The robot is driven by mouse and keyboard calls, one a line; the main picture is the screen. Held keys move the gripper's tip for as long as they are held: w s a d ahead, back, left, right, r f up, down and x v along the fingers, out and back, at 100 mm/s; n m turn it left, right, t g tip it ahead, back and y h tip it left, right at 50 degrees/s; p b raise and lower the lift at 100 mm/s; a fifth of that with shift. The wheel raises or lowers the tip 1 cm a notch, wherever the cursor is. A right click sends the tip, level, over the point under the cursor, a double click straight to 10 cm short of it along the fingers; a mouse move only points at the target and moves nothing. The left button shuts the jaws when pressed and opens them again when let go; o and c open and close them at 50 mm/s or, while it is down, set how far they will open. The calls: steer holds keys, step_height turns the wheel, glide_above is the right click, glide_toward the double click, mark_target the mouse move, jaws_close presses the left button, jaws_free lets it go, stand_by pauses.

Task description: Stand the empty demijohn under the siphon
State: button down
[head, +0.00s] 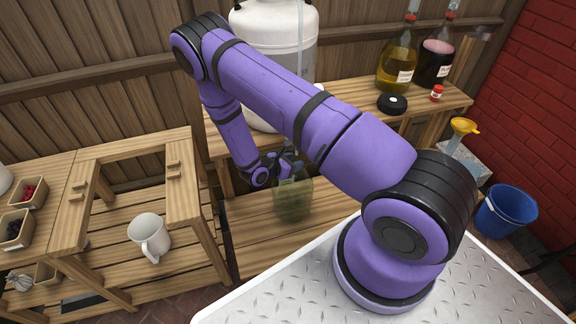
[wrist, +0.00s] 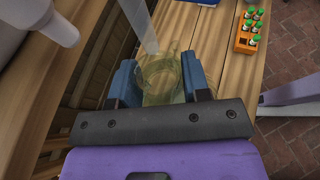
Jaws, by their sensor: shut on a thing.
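The empty demijohn (head: 294,200), clear greenish glass, is upright at the low front shelf of the bench; I cannot tell whether its base touches the boards. My gripper (head: 288,163) is shut on its upper part. In the wrist view, the blue jaws of my gripper (wrist: 160,80) are on either side of the demijohn (wrist: 165,62). The siphon's pale clear tube (head: 300,40) runs down the front of the white fermenter (head: 268,22). A tube also shows in the wrist view (wrist: 138,25), just beyond the demijohn. The tube's lower end is hidden by my arm in the head view.
Two filled demijohns, yellow (head: 397,65) and dark red (head: 434,62), stand on the upper shelf beside a black cap (head: 392,104). An orange crate of small bottles (wrist: 249,32) sits further along the shelf.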

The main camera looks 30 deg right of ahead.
steer(key=shift+w+d+f, duration=0.1)
steer(key=shift+d+f, duration=0.6)
steer(key=shift+d, duration=0.1)
steer(key=shift+f, duration=0.1)
steer(key=c, duration=0.6)
jaws_free()
steer(key=v, duration=1.2)
